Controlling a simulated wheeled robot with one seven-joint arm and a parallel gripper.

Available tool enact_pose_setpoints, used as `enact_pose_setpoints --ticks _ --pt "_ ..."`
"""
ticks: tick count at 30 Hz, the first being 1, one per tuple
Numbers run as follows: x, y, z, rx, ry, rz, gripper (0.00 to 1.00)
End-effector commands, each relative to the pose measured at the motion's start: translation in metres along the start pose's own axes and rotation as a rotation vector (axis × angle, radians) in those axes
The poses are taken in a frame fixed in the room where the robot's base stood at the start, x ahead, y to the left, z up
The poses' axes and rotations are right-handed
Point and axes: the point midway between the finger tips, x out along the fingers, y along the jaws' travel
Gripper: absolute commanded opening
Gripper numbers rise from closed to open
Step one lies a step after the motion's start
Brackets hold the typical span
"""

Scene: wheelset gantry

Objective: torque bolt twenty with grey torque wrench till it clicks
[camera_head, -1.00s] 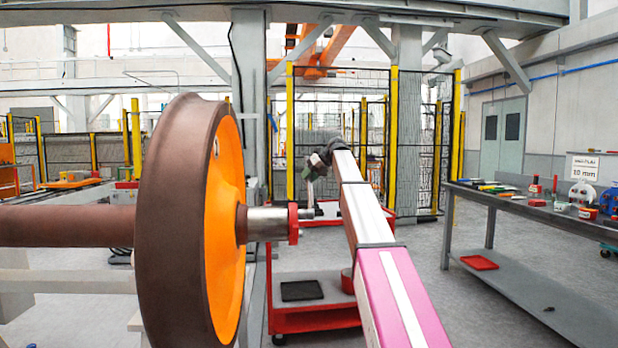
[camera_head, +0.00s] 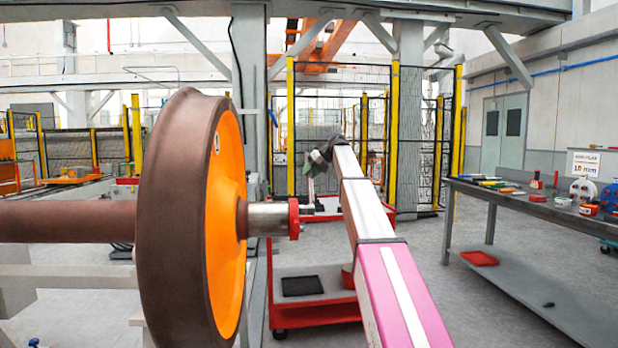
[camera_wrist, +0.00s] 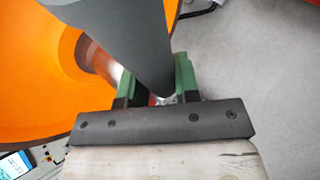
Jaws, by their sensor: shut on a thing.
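My gripper (camera_head: 317,160) is at the far end of my arm, near the axle end. In the wrist view its green fingers (camera_wrist: 155,84) are shut on a dark grey tapered tool, which looks like the grey torque wrench (camera_wrist: 130,40). In the head view the thin tool (camera_head: 310,190) hangs down beside the red axle-end ring (camera_head: 294,219). I cannot tell whether it touches a bolt. Bolt twenty cannot be picked out. The brown wheel (camera_head: 165,230) has an orange face (camera_head: 226,220), which also shows in the wrist view (camera_wrist: 40,80).
A red cart (camera_head: 320,315) with a black mat (camera_head: 302,285) stands below the axle end. A grey workbench (camera_head: 500,197) with several tools is at the right, with a red tray (camera_head: 480,258) on its lower shelf. Open floor (camera_head: 435,290) lies between.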

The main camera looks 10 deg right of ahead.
Motion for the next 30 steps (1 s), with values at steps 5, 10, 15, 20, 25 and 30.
enact_pose_setpoints --ticks 5,10,15,20,25,30 --pt "-0.004 0.004 0.000 -0.021 -0.023 -0.008 0.00" --pt "-0.004 0.004 0.000 -0.022 -0.024 -0.008 0.00" --pt "-0.016 0.020 -0.013 -0.088 -0.098 -0.037 0.00" --pt "-0.025 0.030 -0.018 -0.153 -0.168 -0.064 0.00" --pt "-0.026 0.030 -0.015 -0.163 -0.178 -0.068 0.00" --pt "-0.027 0.032 -0.018 -0.168 -0.184 -0.070 0.00"
